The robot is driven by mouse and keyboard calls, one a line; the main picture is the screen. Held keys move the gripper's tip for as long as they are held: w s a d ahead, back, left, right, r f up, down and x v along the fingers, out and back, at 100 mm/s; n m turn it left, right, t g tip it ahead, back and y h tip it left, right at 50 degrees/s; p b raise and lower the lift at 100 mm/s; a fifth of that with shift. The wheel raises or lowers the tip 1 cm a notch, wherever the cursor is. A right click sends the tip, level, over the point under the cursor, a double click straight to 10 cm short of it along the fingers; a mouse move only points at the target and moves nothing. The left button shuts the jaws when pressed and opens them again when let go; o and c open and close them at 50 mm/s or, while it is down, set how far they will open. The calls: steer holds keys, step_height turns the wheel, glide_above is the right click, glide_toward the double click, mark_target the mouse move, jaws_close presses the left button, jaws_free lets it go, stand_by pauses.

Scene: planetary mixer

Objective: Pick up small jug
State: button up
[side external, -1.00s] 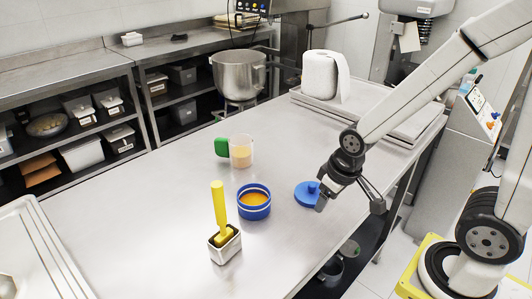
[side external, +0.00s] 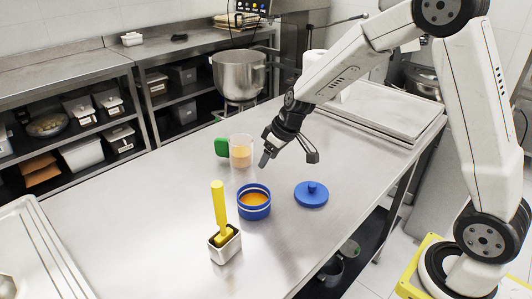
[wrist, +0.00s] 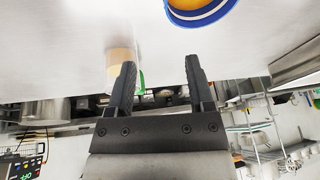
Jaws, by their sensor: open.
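The small jug (side external: 241,152) is a clear cup with pale orange contents and a green handle (side external: 222,147) on its left side. It stands upright on the steel table in the side view. My gripper (side external: 266,160) is just right of the jug, angled down and apart from it. In the wrist view my gripper (wrist: 160,85) is open with nothing between its fingers. There the jug (wrist: 119,62) shows beyond the left finger, which partly hides it, with a bit of green beside that finger.
A blue bowl (side external: 254,212) with orange contents stands in front of my gripper, and a blue lid (side external: 311,200) lies to its right. A yellow-handled tool (side external: 218,211) stands in a metal holder (side external: 225,248). Trays (side external: 383,112) lie at the back right.

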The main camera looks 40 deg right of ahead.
mark_target(223, 141)
steer(key=w+d+n+t+y, duration=0.1)
steer(key=w+d+n, duration=0.1)
steer(key=w, duration=0.7)
steer(key=w+d+f+n+t+y, duration=0.1)
steer(key=w+d+n+t, duration=0.1)
steer(key=w, duration=0.7)
steer(key=shift+w+d+t+y, duration=0.25)
steer(key=shift+d+t+y, duration=0.05)
steer(key=shift+d, duration=0.25)
steer(key=shift+f, duration=0.1)
steer(key=shift+x, duration=1.25)
steer(key=shift+x, duration=2.65)
jaws_close()
